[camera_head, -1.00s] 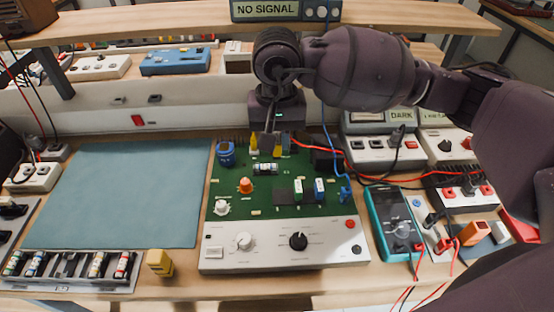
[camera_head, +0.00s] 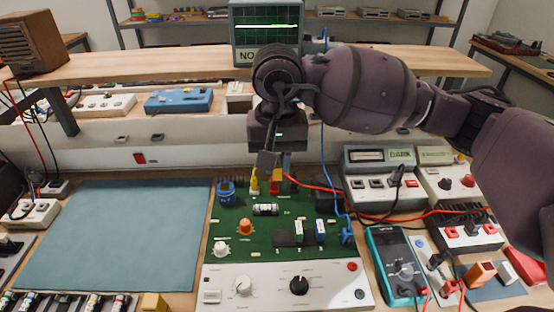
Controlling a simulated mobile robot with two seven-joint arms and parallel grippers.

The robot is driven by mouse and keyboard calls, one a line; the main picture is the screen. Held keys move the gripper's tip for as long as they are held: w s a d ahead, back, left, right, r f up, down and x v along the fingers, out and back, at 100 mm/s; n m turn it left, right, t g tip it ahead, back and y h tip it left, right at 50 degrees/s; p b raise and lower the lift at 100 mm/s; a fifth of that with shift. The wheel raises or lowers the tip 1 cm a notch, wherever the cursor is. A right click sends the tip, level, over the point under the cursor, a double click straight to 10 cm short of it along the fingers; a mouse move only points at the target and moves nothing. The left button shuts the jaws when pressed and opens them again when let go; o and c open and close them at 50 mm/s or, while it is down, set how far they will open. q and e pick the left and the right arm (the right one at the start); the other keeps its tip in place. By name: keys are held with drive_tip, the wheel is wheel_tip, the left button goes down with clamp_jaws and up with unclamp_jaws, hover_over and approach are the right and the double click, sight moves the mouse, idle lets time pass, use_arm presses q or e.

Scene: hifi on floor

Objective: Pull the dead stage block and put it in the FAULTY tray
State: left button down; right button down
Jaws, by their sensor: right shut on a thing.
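The green circuit board (camera_head: 275,228) lies on the bench with a white control panel (camera_head: 330,287) along its front. My right gripper (camera_head: 276,157) points down over the board's back edge. It is shut on a small block, mostly hidden by the fingers. A yellow part (camera_head: 254,183) and a red part (camera_head: 274,187) stand on the board just below it. Also on the board are a blue round part (camera_head: 226,191), an orange knob (camera_head: 246,227) and a white knob (camera_head: 221,247). I cannot make out a tray labelled FAULTY. My left gripper is out of view.
A blue-grey mat (camera_head: 120,235) lies clear at left. A teal multimeter (camera_head: 396,262) and white instruments (camera_head: 380,172) stand at right. A red cable (camera_head: 400,219) and a blue cable (camera_head: 336,190) run near the board. A rack of small parts (camera_head: 75,301) is at bottom left.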

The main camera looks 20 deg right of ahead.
drive_tip(key=shift+r, duration=0.15)
drive_tip(key=shift+r+p, duration=0.4)
drive_tip(key=shift+r, duration=0.85)
drive_tip(key=shift+r+p, duration=0.6)
drive_tip(key=shift+r, duration=1.8)
